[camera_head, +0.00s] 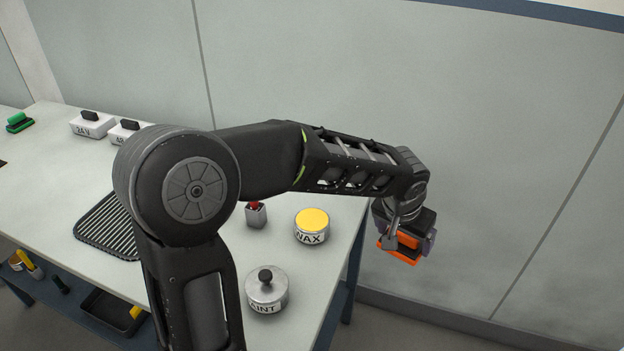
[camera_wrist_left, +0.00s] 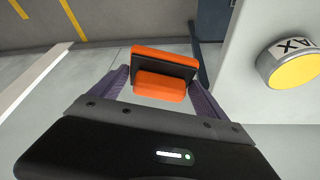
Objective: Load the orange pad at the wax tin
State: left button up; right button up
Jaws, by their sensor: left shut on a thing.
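The wax tin (camera_head: 311,229), a short white tin labelled WAX with a yellow top, stands near the right end of the table. It also shows at the right edge of the left wrist view (camera_wrist_left: 295,72). My left gripper (camera_head: 404,246) is out past the table's right edge, to the right of the tin and apart from it. It is shut on the orange pad (camera_head: 399,256), an orange block with a dark plate and an orange handle. The left wrist view shows the pad (camera_wrist_left: 160,85) between the two fingers. My right gripper is not in view.
A PAINT tin (camera_head: 267,293) with a knobbed lid stands in front of the wax tin. A small grey holder (camera_head: 256,216) with a red item is left of it. A black ribbed mat (camera_head: 104,232), white boxes (camera_head: 92,125) and a green pad (camera_head: 19,123) lie farther left.

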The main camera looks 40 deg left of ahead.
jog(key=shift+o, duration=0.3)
pick_arm(q)
jog(key=shift+a, duration=0.2)
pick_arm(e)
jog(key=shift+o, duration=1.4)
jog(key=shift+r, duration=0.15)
pick_arm(q)
jog(key=shift+a+r+n+p, duration=0.2)
jog(key=shift+a+n+p, duration=0.15)
jog(key=shift+n, duration=0.15)
jog(key=s+a+r+n+g+y+p, duration=0.2)
jog(key=a+r+n+g+p, duration=0.1)
jog(key=a+n, duration=0.7)
jog(key=s+a+r+n+g+y+p, duration=0.2)
jog(key=a+n+p, duration=0.3)
jog(key=a+n, duration=0.4)
jog(key=shift+s+a+r+n+g+p, duration=0.3)
jog(key=shift+s+a+r+n+g, duration=0.15)
jog(key=shift+r+n, duration=0.3)
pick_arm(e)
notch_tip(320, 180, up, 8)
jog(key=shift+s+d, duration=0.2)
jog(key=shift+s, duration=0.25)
pick_arm(q)
jog(key=shift+d+f, duration=0.1)
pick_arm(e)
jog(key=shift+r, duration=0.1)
